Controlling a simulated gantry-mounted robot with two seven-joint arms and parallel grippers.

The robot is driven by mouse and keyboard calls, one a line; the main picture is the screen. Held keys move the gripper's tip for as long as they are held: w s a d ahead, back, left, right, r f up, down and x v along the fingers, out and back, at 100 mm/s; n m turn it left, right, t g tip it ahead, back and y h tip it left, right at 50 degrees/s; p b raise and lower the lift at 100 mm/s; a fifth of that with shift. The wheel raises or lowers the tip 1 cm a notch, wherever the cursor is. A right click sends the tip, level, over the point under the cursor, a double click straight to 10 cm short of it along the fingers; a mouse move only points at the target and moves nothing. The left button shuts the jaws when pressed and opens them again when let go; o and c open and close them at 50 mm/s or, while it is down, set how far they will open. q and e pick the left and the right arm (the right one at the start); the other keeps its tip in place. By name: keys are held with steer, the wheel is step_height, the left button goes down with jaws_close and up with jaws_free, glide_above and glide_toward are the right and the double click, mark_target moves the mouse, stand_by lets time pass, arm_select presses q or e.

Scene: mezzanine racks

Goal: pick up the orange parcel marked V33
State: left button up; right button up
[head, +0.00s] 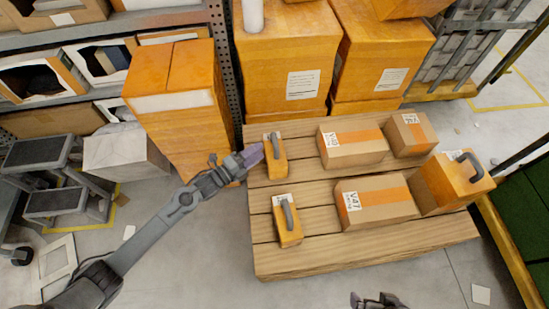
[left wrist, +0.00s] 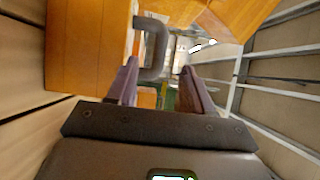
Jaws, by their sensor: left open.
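Three orange parcels with grey handles stand on a wooden pallet (head: 360,256): one at the back left (head: 278,165), one at the front left (head: 289,237) and a larger one at the right (head: 447,190). I cannot read V33 on any of them. My left gripper (head: 250,157) is open beside the back-left parcel, near its handle (head: 274,143). In the left wrist view, the orange parcel (left wrist: 88,45) fills the upper left, and its grey handle (left wrist: 154,48) shows just beyond and between the spread purple fingers (left wrist: 160,82). My right gripper (head: 376,301) is partly cut off at the bottom edge.
Cardboard boxes with orange tape, one marked V47 (head: 380,205), stand on the pallet beside the parcels. Large orange boxes (head: 285,60) rise behind it. Shelving (head: 110,60) and a grey step stool (head: 50,175) are at the left. Floor in front is mostly clear.

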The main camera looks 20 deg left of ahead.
mark_target(275, 139)
arm_select(q)
steer(key=b+x, duration=0.4)
steer(key=x, duration=0.3)
steer(key=shift+w+d+f, duration=0.1)
steer(key=shift+w+d, duration=0.1)
steer(key=shift+d, duration=0.15)
steer(key=shift+w+d, duration=0.15)
steer(key=shift+w, duration=0.15)
steer(key=shift+s, duration=0.1)
steer(key=shift+c, duration=0.9)
jaws_close()
